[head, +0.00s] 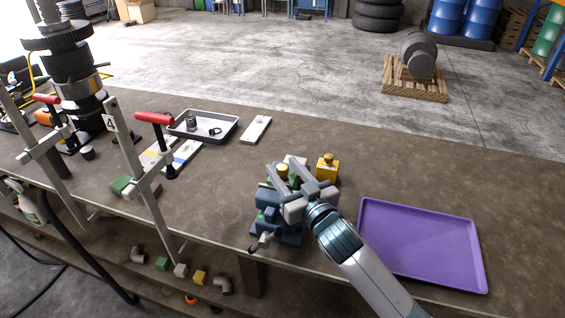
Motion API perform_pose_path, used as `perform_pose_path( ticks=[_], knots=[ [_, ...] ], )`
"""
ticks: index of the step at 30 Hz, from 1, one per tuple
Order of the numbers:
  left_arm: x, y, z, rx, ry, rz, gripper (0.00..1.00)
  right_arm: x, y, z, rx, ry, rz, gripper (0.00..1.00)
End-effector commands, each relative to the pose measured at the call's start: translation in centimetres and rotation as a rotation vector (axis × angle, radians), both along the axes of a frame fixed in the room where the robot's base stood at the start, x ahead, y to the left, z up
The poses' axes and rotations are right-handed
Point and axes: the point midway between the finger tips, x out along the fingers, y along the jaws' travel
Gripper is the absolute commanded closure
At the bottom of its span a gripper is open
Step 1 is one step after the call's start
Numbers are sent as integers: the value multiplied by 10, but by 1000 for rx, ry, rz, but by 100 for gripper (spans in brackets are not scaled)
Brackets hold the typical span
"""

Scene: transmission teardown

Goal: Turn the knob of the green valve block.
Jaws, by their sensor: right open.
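My right gripper (285,172) reaches in from the lower right and is open. Its two fingers are apart, above and around a small block with a yellow knob (283,169). Green patches show between and beside the fingers, so this seems to be the green valve block, but the gripper hides most of it. I cannot tell whether the fingers touch the knob. A yellow valve block (327,168) with a darker yellow knob stands just right of the gripper. My left gripper is not in view.
A purple tray (420,246) lies empty on the bench (330,132) to the right. A grey tray (226,124) with small parts, a white plate (256,130) and red-handled clamps (154,118) stand left. The bench behind the blocks is clear.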

Motion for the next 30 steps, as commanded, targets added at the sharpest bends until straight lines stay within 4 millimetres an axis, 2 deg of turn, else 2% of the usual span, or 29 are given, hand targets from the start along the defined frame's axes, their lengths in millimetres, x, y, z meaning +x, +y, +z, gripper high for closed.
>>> perform_pose_path(
  ticks=[6, 15, 16, 18, 21, 30],
  knots=[
    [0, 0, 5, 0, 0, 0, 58, 10, 6, 0, 0, 0, 1, 57],
    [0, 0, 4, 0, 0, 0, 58, 11, 6, 0, 0, 0, 1, 57],
    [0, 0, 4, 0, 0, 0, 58, 11, 6, 0, -1, 0, 1, 62],
    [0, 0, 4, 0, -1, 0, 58, 11, 6, 0, -1, 0, 1, 78],
    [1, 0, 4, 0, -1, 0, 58, 11, 6, 0, 0, 0, 1, 98],
    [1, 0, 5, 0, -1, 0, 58, 11, 6, 0, -2, -2, 16, 98]
  ],
)
